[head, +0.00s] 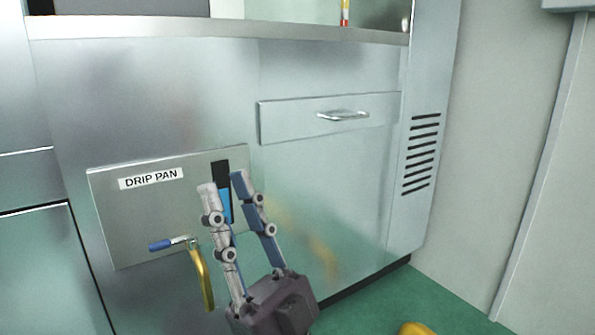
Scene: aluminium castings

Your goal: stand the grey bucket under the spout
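The brass spout (204,280) bends down from a valve with a blue lever (160,246), on the front of a steel panel labelled DRIP PAN (115,215). My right gripper (223,182) comes up from the bottom of the view, just right of the spout. Its two fingers point up and stand apart, with nothing seen held between them. The fingers partly cover a black and blue strip (224,205) on the panel. The grey bucket is not in view. My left gripper is not in view.
A closed drawer (330,116) with a metal handle is right of the panel, under a counter ledge (220,30). A vented cabinet side (420,160) and pale wall (490,150) stand at right. Green floor (440,298) shows below, with a yellow thing (415,328) at the bottom edge.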

